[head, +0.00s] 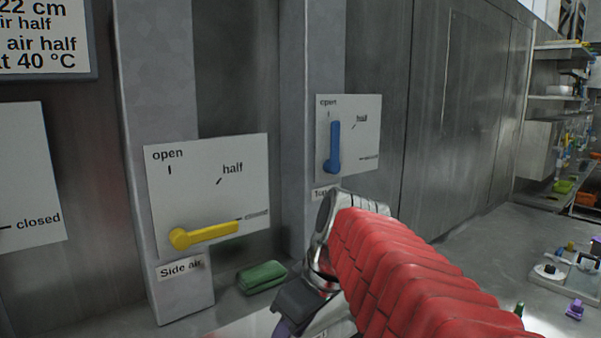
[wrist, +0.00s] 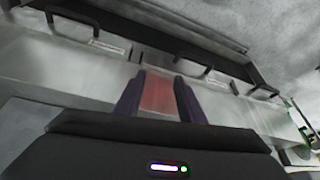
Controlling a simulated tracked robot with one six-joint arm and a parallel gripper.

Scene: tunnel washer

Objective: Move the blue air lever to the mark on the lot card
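The blue air lever (head: 334,148) is on a white plate (head: 367,110) at the centre of the head view. It points straight up at "open"; the "half" mark lies up and right of its pivot. The lot card (head: 45,40), cut off at top left, reads "air half" and "at 40 °C". My gripper shows partly at the bottom of the head view, below the lever and apart from it. In the wrist view my gripper (wrist: 160,88) has its two purple fingers apart. A reddish patch shows between them; I cannot tell what it is.
A yellow lever (head: 205,234) on the "Side air" plate points toward the closed mark. A green cloth-like bundle (head: 262,277) lies on the ledge below. Shelves (head: 560,100) and small items stand at far right. My red-sleeved arm covers the lower middle.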

